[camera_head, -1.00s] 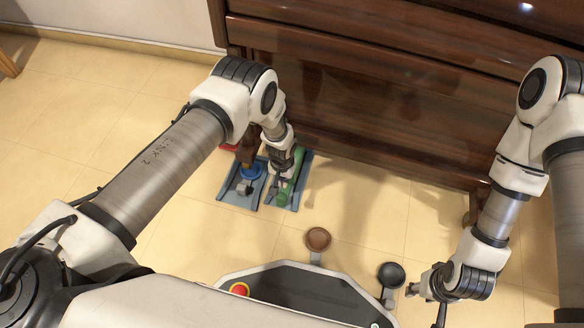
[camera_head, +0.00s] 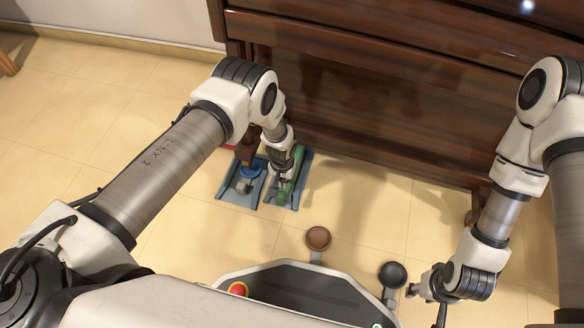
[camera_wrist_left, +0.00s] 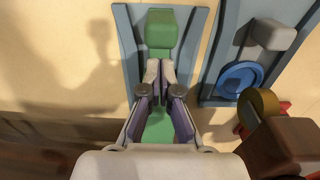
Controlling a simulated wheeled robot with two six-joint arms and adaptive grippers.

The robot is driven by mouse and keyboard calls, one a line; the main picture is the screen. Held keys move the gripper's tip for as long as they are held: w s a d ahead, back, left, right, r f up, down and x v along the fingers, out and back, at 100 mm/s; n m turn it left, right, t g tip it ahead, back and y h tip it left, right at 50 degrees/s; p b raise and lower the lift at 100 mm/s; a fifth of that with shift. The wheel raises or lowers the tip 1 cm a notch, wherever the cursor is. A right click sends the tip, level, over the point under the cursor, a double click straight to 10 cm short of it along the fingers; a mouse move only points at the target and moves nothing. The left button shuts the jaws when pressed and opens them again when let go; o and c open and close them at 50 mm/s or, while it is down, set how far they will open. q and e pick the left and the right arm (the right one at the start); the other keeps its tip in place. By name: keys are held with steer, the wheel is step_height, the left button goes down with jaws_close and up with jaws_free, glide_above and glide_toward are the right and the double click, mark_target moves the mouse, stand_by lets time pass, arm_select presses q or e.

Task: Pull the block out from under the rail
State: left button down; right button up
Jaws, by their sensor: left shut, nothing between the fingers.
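A green piece (camera_head: 297,165) lies along a blue-grey channel (camera_head: 300,194) on the floor, close to the piano's base. In the left wrist view it shows as a raised green block (camera_wrist_left: 161,30) beyond my fingertips, with more green (camera_wrist_left: 158,127) between and below my fingers. My left gripper (camera_head: 284,184) points down over this channel. In the left wrist view its fingertips (camera_wrist_left: 159,68) are together just short of the raised block, with nothing held; contact is unclear. My right gripper (camera_head: 432,293) is low at the right, far from the channels; its jaws are unclear.
A second blue-grey channel (camera_head: 228,190) beside it holds a grey block (camera_wrist_left: 272,34) and a blue disc (camera_wrist_left: 239,78). A brown post stands by the disc, with red parts behind. The dark piano (camera_head: 370,110) blocks the back.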

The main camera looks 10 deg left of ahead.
arm_select(q)
steer(key=shift+f+b, duration=2.6)
steer(key=shift+f, duration=0.4)
steer(key=shift+r, duration=0.1)
